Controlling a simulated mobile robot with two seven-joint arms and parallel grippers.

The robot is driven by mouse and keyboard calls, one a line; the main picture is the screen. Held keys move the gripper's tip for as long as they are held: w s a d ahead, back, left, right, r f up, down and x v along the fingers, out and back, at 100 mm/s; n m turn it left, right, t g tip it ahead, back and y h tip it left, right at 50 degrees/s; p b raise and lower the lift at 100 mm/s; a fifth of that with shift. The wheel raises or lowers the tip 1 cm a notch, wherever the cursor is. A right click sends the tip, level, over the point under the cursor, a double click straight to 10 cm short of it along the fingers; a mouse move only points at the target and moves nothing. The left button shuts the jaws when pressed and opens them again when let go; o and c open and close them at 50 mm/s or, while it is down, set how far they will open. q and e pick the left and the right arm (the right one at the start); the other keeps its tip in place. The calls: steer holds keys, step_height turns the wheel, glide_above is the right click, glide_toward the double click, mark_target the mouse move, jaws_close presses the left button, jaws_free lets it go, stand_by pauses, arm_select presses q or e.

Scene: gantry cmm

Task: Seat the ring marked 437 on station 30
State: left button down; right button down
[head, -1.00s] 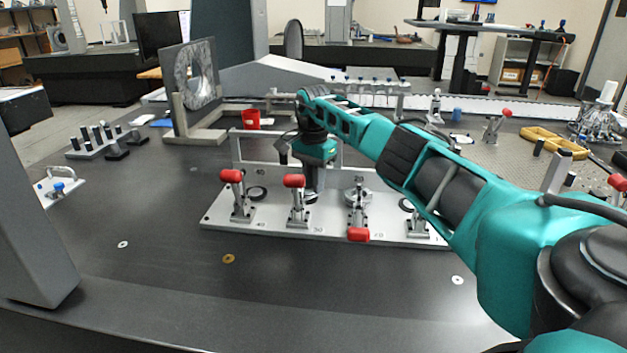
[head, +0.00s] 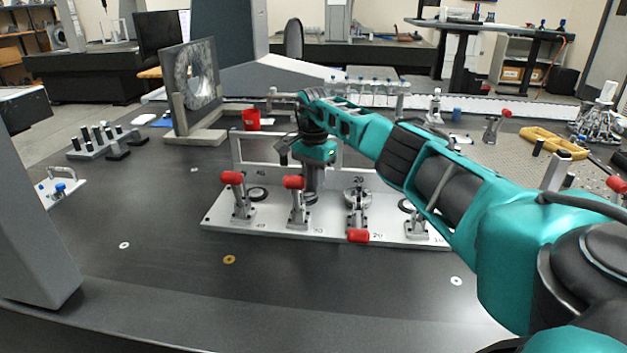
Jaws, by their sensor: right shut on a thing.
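My right gripper (head: 312,198) points down behind the second clamp from the left, at station 30 of the light metal fixture plate (head: 275,226). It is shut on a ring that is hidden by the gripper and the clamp. I cannot read its mark or tell whether it touches the seat. The station 30 clamp (head: 297,205) has its red handle up. The station 40 clamp (head: 236,195) to its left also has its handle up, with a dark round seat (head: 258,194) behind it. My left gripper is not in view.
Station 20 holds a metal round part (head: 358,198), and its clamp's red handle (head: 358,236) lies low at the front. My forearm partly covers station 10. A frame (head: 237,152) stands behind the plate. The dark table in front is mostly clear, with small flat discs (head: 229,259).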

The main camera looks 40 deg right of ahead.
stand_by(0.8)
steer(key=shift+f, duration=0.65)
stand_by(0.5)
steer(key=c, duration=0.9)
jaws_free()
steer(key=shift+c, duration=0.2)
step_height(320, 180, up, 13)
steer(key=p, duration=0.3)
